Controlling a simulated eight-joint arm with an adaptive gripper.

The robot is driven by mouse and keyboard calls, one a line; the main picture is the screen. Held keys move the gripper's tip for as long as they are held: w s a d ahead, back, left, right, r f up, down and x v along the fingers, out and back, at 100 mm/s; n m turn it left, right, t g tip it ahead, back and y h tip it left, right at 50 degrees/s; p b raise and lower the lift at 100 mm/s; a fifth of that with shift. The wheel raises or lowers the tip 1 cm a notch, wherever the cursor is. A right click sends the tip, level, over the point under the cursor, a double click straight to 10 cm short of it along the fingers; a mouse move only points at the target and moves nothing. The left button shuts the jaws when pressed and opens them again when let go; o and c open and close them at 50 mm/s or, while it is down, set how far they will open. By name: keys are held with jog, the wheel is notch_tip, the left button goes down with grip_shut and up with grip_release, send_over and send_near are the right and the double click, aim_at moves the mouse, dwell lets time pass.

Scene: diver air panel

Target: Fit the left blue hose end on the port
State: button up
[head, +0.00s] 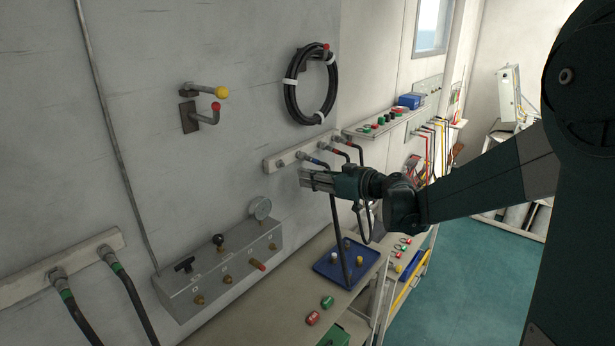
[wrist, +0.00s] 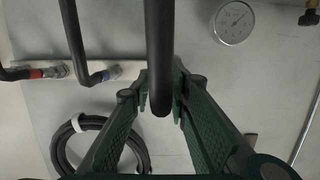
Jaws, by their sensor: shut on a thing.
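My gripper (head: 318,183) is in front of the grey wall, just below and in front of the white port rail (head: 270,165). In the wrist view, my gripper's fingers (wrist: 162,98) are closed around a thick black hose (wrist: 160,45). Its near end looks rounded and dark; no blue band shows on it. A bare port (head: 282,163) sits at the rail's left end. A finger hides part of the rail there.
A grey valve box with a gauge (head: 261,208) stands below left. A blue tray (head: 322,266) with small fittings lies on the bench below; a black hose hangs down to it. A coiled black hose (head: 290,100) hangs above. Another rail with green-banded hoses (head: 90,262) is far left.

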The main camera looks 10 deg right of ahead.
dwell(0.3)
jog(key=s+a+f+m+g+b, duration=0.1)
jog(key=s+a+f+b, duration=0.2)
jog(key=s+a+f, duration=0.5)
jog(key=s+a+f+m+b, duration=0.1)
jog(key=s+a+f+b, duration=0.3)
jog(key=s+a, duration=0.55)
jog(key=s+a+f+m+b, duration=0.1)
jog(key=s+f, duration=0.2)
jog(key=s, duration=0.4)
jog(key=s+a+f+b, duration=0.1)
jog(key=s+a+f, duration=0.1)
jog(key=s+f, duration=0.2)
jog(key=s+a+f+m+g+y+b, duration=0.1)
jog(key=s+f, duration=0.3)
jog(key=s, duration=0.6)
jog(key=shift+a+f+m+b, duration=0.15)
jog(key=shift+a+m+b, duration=0.15)
jog(key=shift+a+b, duration=0.25)
jog(key=shift+w+a, duration=0.1)
jog(key=shift+w, duration=0.15)
jog(key=w+a, duration=0.5)
jog(key=shift+w+a, duration=0.3)
jog(key=shift+w, duration=0.05)
jog(key=shift+w+a+b, duration=0.45)
jog(key=shift+w+a, duration=0.45)
dwell(0.7)
jog(key=o, duration=1)
